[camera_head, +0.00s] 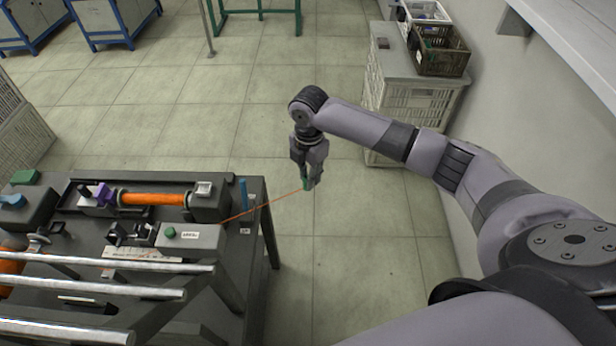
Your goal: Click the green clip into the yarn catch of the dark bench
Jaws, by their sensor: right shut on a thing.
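My right gripper (309,183) hangs fingers down over the open floor, to the right of the dark bench (262,215). It is shut on the green clip (306,184), of which only a small part shows between the fingers. An orange yarn (265,205) runs taut from the clip down left to the bench's right side. A blue upright piece (243,193) stands near the bench's right back corner, and the yarn passes in front of it. I cannot make out for sure which part is the yarn catch. My left gripper is not in view.
The bench carries an orange bobbin (152,199), a purple part (103,195), a grey box with a green button (171,232) and silver bars (110,267). A white cabinet (412,100) with crates stands at the wall. The floor between is clear.

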